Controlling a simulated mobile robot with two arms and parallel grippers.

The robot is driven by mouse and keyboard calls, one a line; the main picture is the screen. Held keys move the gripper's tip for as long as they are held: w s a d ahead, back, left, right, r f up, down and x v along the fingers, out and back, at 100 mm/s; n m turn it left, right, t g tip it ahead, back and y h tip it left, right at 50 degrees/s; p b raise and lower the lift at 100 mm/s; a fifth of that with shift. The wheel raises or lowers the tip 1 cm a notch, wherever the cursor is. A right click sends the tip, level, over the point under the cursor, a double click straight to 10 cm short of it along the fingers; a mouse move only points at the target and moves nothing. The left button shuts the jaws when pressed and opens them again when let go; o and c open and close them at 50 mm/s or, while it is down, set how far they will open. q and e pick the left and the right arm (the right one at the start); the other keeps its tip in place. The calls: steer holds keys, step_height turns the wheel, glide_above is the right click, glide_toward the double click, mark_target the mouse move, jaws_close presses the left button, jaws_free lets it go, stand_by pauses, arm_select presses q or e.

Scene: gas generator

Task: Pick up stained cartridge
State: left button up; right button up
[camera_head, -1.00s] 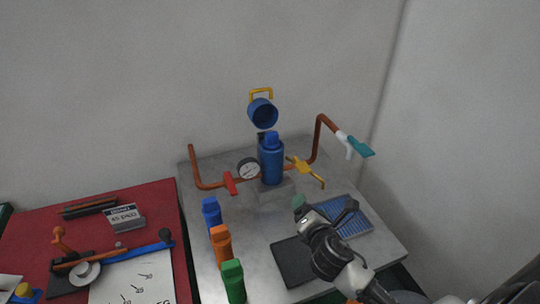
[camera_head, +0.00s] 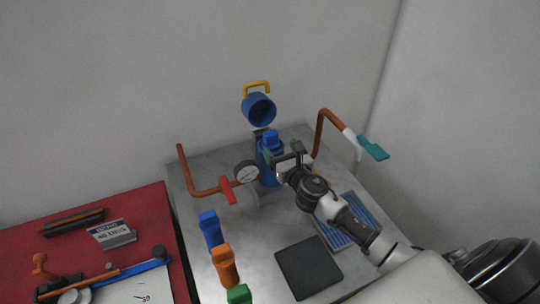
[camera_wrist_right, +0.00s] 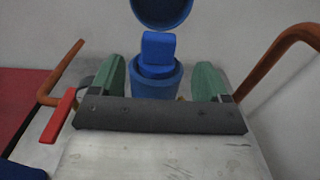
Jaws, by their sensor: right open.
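A blue cartridge (camera_head: 271,138) stands upright in a blue cylindrical holder (camera_head: 268,172) on the grey table. Its block-shaped blue top (camera_wrist_right: 158,50) shows in the right wrist view, rising out of the holder (camera_wrist_right: 155,85). I cannot make out stains on it. My right gripper (camera_head: 284,155) is open in front of the holder. In the right wrist view its green fingers (camera_wrist_right: 160,76) stand apart on either side of the cartridge, with visible gaps. The gripper partly hides the holder in the head view. My left gripper is not in view.
An open blue cap (camera_head: 259,108) with a yellow handle hangs above the holder. A gauge (camera_head: 246,173), red valve (camera_head: 228,191) and copper pipes flank it. Blue (camera_head: 210,228), orange (camera_head: 225,265) and green (camera_head: 239,295) cartridges line the left; a dark pad (camera_head: 309,267) lies in front.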

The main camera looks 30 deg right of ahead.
mark_target(272, 138)
steer(key=shift+w, duration=1.3)
steer(key=w+p, duration=0.1)
steer(key=w, duration=0.3)
steer(key=shift+d+r, duration=0.1)
steer(key=shift+w, duration=0.3)
steer(key=shift+c, duration=0.2)
steer(key=shift+s, duration=0.1)
steer(key=shift+c, duration=1.3)
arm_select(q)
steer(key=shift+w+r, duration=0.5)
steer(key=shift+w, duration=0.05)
arm_select(e)
steer(key=c, duration=1)
